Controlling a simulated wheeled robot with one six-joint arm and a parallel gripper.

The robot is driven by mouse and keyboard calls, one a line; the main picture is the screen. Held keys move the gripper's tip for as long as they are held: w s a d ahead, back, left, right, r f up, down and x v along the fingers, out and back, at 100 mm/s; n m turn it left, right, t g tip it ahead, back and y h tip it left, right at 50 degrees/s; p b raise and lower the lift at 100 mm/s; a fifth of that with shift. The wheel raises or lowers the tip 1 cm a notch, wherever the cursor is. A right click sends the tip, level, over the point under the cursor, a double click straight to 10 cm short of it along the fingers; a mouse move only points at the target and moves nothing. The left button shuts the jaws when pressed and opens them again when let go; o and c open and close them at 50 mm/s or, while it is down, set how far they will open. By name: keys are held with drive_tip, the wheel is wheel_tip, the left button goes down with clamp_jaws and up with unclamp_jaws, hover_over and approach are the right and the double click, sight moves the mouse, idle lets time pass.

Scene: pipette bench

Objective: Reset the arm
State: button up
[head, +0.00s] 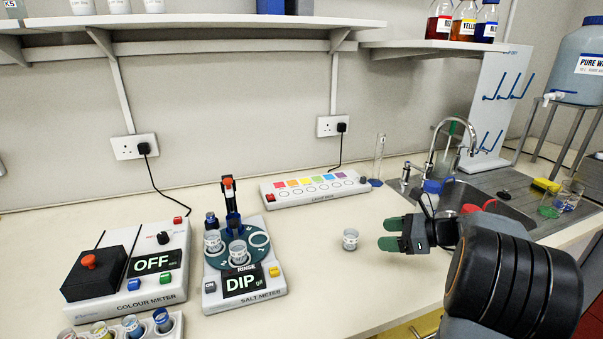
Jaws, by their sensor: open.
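My gripper (388,234) is on the right side of the head view, above the bench near its front edge. Its two green-tipped fingers point left and are apart, with nothing between them. My dark arm stretches back to the lower right.
The salt meter (262,289) reads DIP and holds cups on its turntable. The colour meter (113,302) reads OFF, with a vial rack in front. A light box (315,189), measuring cylinder (379,160) and sink (485,205) stand behind. Bare bench surrounds the lone cup.

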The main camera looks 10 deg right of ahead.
drive_tip(key=a+n, duration=0.1)
drive_tip(key=s+a+r+n+g+p, duration=0.1)
drive_tip(key=a, duration=0.1)
drive_tip(key=a+n+g, duration=0.1)
drive_tip(key=a, duration=0.1)
drive_tip(key=shift+s+a+r+h+p, duration=0.1)
drive_tip(key=shift+s+r+h+p, duration=0.05)
drive_tip(key=shift+h+p, duration=0.15)
drive_tip(key=s+a+r+n+g+h+p, duration=0.2)
drive_tip(key=s+a+n+h+p, duration=0.5)
drive_tip(key=n, duration=1.5)
drive_tip(key=s+a+g+h, duration=0.1)
drive_tip(key=s+a+h, duration=0.1)
drive_tip(key=s+a, duration=0.3)
drive_tip(key=shift+s+a+r+h, duration=0.25)
drive_tip(key=shift+s+r+h, duration=0.1)
drive_tip(key=shift+s, duration=0.65)
